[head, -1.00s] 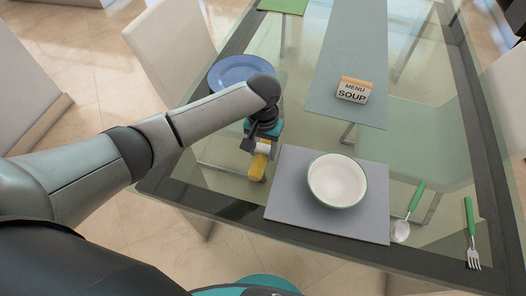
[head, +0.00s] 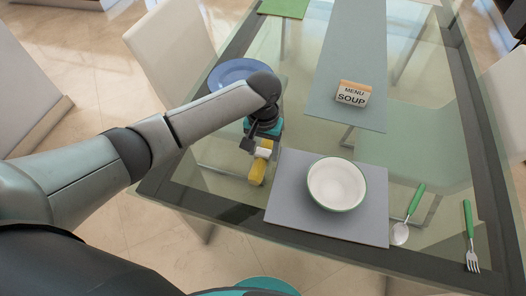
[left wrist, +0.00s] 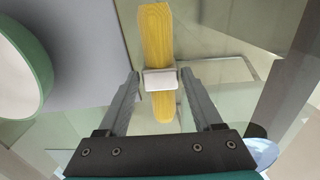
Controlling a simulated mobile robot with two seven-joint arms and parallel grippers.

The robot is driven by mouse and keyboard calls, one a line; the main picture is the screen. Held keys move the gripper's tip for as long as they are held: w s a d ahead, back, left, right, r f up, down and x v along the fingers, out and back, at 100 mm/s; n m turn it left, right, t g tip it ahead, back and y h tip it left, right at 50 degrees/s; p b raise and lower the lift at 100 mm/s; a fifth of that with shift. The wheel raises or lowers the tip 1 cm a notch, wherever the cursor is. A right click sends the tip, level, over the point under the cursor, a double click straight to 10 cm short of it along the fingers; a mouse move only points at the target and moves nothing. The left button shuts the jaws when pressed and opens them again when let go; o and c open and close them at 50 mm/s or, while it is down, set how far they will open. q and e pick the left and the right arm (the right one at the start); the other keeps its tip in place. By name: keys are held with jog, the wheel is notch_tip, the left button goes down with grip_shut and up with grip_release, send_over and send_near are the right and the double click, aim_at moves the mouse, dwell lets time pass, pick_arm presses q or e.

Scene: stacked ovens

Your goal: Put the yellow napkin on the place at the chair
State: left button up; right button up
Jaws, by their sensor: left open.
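The yellow napkin (head: 257,171), rolled in a white ring (head: 263,152), is on or just above the glass table, left of the grey placemat. It also shows in the left wrist view (left wrist: 158,30), with the ring (left wrist: 160,79) between the fingertips. My left gripper (head: 257,145) is open, with one finger on each side of the napkin; a small gap shows on both sides. A white bowl with a green rim (head: 337,182) stands on the grey placemat (head: 290,205). My right gripper is not in view.
A blue plate (head: 236,70) is behind my left arm. A spoon (head: 402,232) and fork (head: 471,240) with green handles lie right of the placemat. A menu sign (head: 352,95) stands on the grey runner (head: 335,50). A white chair (head: 170,45) is at the left edge.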

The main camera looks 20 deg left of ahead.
aim_at(263, 153)
pick_arm(q)
notch_tip(263, 153, up, 10)
jog(key=p, duration=0.2)
jog(key=shift+p, duration=0.3)
